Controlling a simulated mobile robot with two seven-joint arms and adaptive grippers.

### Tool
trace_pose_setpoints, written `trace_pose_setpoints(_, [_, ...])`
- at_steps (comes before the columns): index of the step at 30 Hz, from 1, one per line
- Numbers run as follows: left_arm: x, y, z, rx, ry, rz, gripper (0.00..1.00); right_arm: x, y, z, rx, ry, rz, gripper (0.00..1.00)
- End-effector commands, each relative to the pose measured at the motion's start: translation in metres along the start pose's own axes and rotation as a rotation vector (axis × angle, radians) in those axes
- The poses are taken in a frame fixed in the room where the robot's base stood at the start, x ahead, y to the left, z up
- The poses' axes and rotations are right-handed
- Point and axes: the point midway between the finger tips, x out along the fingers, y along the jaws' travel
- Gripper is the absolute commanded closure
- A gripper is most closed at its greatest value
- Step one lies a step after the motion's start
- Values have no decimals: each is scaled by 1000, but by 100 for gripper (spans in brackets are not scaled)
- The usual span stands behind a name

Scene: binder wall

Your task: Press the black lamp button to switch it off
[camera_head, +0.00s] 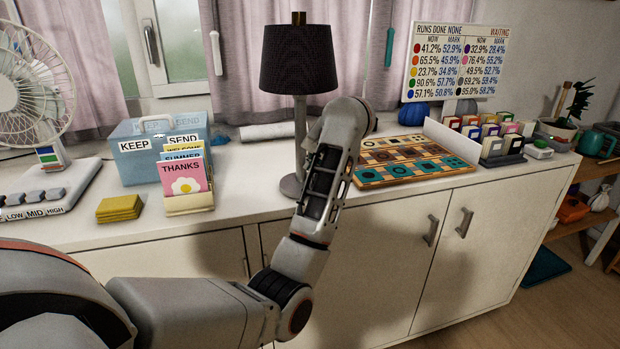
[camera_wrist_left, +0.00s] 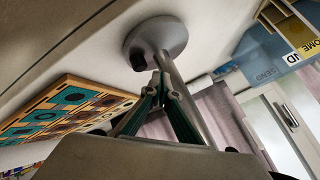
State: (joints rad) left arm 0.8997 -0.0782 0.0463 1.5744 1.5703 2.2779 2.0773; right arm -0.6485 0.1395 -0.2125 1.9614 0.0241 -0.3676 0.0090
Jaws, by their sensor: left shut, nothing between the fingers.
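The lamp has a black shade (camera_head: 300,62) on a grey stem and a round grey base (camera_head: 289,187) on the white counter. My left arm stands in front of the stem and hides part of it and of the base. In the left wrist view the lamp base (camera_wrist_left: 172,37) carries the small black button (camera_wrist_left: 137,61) near its edge. My left gripper (camera_wrist_left: 160,82) is shut and empty, its green-and-black fingers pointing toward the base, close to the button and the stem. Contact with the button cannot be told. The left fingertips are hidden in the head view. My right gripper is not in view.
A wooden board (camera_head: 410,160) with coloured pieces lies right of the lamp. A card holder (camera_head: 188,202), yellow notes (camera_head: 120,208), a blue box (camera_head: 140,172) and a fan (camera_head: 35,85) stand left. Bare counter lies between the card holder and the lamp.

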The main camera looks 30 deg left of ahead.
Motion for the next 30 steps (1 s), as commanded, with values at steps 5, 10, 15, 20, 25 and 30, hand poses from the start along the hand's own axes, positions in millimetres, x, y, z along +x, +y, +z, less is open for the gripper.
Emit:
trace_pose_setpoints(5, [-13, -9, -10, -2, 1, 1, 100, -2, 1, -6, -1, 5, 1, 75])
trace_pose_setpoints(10, [-23, -17, -17, -2, 1, 2, 100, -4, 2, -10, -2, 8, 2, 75])
trace_pose_setpoints(15, [-29, -21, -21, 1, -1, 1, 100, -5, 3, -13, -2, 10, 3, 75])
trace_pose_setpoints(20, [-29, -21, -21, 1, -1, 1, 100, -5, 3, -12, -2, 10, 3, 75])
trace_pose_setpoints(25, [-29, -21, -21, 1, -1, 1, 100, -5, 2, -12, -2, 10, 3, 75])
trace_pose_setpoints(30, [-29, -21, -21, 1, -1, 0, 100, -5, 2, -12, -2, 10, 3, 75])
